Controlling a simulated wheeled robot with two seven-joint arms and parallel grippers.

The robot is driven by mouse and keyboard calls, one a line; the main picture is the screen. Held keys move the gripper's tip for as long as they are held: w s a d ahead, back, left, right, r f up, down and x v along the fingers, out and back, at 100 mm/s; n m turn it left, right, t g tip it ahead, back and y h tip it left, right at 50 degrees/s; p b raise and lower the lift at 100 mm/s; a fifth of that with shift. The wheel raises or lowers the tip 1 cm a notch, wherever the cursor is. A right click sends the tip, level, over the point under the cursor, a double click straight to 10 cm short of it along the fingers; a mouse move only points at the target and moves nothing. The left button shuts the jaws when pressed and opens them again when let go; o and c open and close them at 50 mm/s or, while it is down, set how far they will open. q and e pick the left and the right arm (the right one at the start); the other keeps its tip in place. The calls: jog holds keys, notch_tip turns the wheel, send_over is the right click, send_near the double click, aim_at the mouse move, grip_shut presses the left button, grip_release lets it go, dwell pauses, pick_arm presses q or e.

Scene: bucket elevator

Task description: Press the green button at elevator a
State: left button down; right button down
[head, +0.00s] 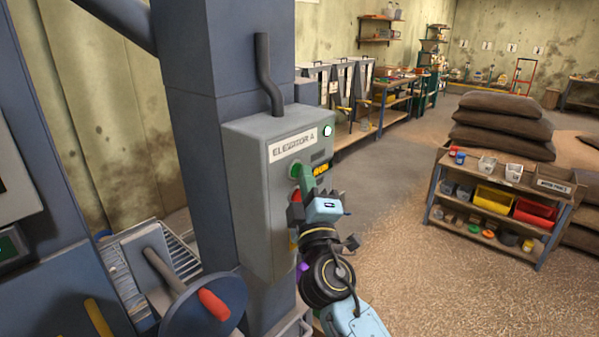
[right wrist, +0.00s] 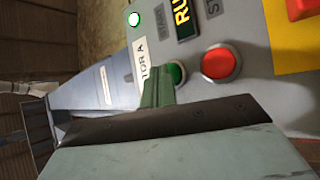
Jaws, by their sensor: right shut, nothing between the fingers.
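The grey control box (head: 255,185) labelled ELEVATOR A is mounted on a blue-grey column. Its green button (head: 295,171) is on the front face below the label; in the right wrist view the button (right wrist: 178,73) is partly covered by my fingertip. My right gripper (head: 306,179) is shut and empty, its greenish fingers (right wrist: 158,88) at the green button. I cannot tell whether they touch it. A red button (right wrist: 218,65) marked with ST… sits beside the green one. A display (right wrist: 183,17) shows RUN in yellow letters. My left gripper is not in view.
A white lamp (head: 327,131) is lit on the box. A red emergency knob (right wrist: 300,8) on a yellow plate is close to the red button. A blue wheel with a red handle (head: 214,304) stands lower left. A shelf cart (head: 500,200) is at the right; the floor between is clear.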

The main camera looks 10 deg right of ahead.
jog(key=shift+w+a, duration=0.1)
dwell(0.5)
jog(key=shift+s+d, duration=0.55)
jog(key=shift+s, duration=0.15)
jog(key=s+d, duration=0.1)
jog(key=s, duration=0.1)
jog(key=s+d+p, duration=0.1)
jog(key=s+d, duration=0.1)
dwell(0.7)
